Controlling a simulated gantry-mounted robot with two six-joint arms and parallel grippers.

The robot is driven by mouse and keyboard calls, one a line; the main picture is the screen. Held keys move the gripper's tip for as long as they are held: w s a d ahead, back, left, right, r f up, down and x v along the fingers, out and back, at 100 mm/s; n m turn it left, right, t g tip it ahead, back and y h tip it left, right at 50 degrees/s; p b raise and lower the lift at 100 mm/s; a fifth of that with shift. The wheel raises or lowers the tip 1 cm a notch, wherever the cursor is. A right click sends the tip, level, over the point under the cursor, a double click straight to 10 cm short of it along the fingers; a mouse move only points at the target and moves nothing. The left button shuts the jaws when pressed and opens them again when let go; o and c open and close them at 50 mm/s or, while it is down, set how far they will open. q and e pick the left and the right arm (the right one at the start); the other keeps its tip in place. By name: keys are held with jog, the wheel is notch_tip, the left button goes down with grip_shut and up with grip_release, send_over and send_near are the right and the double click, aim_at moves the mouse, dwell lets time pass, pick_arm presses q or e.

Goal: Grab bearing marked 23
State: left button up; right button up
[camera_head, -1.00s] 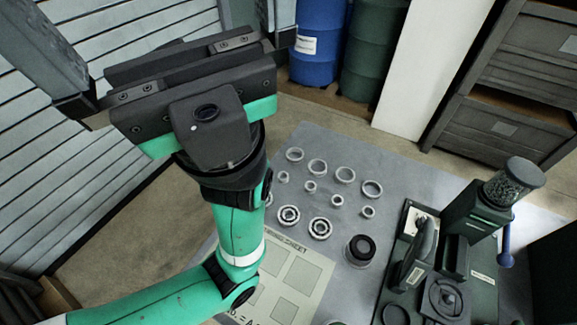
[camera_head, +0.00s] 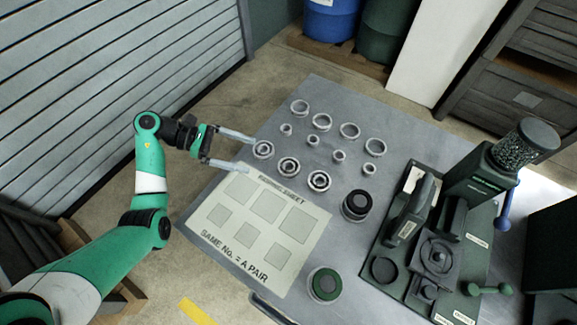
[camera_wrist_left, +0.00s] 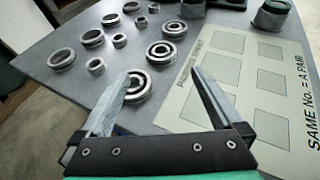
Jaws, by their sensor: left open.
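Three bearings lie flat in a row on the grey table: a left one (camera_head: 263,149), a middle one (camera_head: 289,167) and a right one (camera_head: 319,180). Any number on them is too small to read. My left gripper (camera_head: 250,154) is open and empty, low at the table's left edge, its fingers pointing at the left bearing. In the left wrist view, the nearest bearing (camera_wrist_left: 134,86) shows just ahead between the open fingers (camera_wrist_left: 160,77), closer to the left finger. The other two bearings (camera_wrist_left: 161,53) lie farther off. My right gripper is not in view.
Several plain rings (camera_head: 349,131) and small rings (camera_head: 311,140) lie behind the bearings. The pairing sheet (camera_head: 265,218) lies in front, its squares empty. A dark round pot (camera_head: 356,205), a green-topped one (camera_head: 324,285) and the grinder (camera_head: 435,250) stand to the right.

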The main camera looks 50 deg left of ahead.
aim_at(284, 165)
pick_arm(q)
jog(key=x, duration=0.6)
jog(key=shift+b, duration=0.4)
jog(key=b+x, duration=0.1)
jog(key=x, duration=0.3)
jog(key=shift+d+f, duration=0.1)
jog(key=shift+f, duration=0.15)
jog(key=shift+w+d+f, duration=0.1)
jog(key=shift+w+d, duration=0.2)
jog(key=shift+c, duration=0.3)
jog(key=c, duration=1.5)
